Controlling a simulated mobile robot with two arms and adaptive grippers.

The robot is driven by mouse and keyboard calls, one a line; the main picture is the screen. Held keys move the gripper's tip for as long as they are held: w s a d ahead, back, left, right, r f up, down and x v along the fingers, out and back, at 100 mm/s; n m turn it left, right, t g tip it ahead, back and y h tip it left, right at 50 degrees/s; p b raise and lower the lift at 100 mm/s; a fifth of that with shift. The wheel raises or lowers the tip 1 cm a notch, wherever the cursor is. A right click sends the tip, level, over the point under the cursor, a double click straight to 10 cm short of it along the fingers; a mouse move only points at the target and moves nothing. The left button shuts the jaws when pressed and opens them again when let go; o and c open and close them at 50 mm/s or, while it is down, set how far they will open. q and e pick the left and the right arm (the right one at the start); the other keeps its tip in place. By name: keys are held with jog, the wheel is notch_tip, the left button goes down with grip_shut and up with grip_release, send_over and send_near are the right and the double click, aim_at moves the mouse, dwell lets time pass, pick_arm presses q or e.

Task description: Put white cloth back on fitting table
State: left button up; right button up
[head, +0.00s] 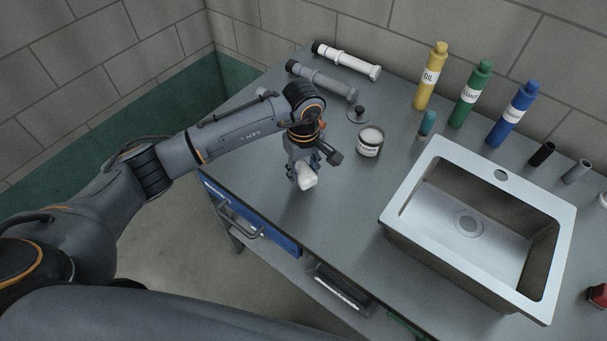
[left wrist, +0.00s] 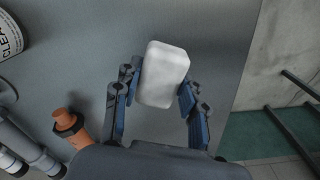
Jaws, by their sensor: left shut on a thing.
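The white cloth (head: 307,181) is a small folded block with rounded edges. My left gripper (head: 304,170) is shut on it over the left front part of the fitting table (head: 350,215). In the left wrist view the cloth (left wrist: 163,74) sits between the two blue fingers of my left gripper (left wrist: 160,95), with the grey tabletop (left wrist: 80,70) behind it. I cannot tell whether the cloth touches the tabletop. My right gripper does not show.
An open tin (head: 370,143) stands right of the gripper. Pipe fittings (head: 325,80) lie behind it. A steel sink (head: 480,225) takes up the right side; oil (head: 431,78), green (head: 471,95) and blue (head: 513,115) bottles stand behind. A blue drawer (head: 250,220) is below the front edge.

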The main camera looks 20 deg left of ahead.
aim_at(304, 179)
pick_arm(q)
notch_tip(304, 179, down, 2)
jog(key=shift+s+f+p, duration=0.1)
jog(key=shift+p, duration=0.6)
jog(key=shift+f, duration=0.3)
jog(key=shift+f, duration=0.1)
jog(key=shift+f+b, duration=0.15)
jog(key=shift+b, duration=0.15)
jog(key=o, duration=1)
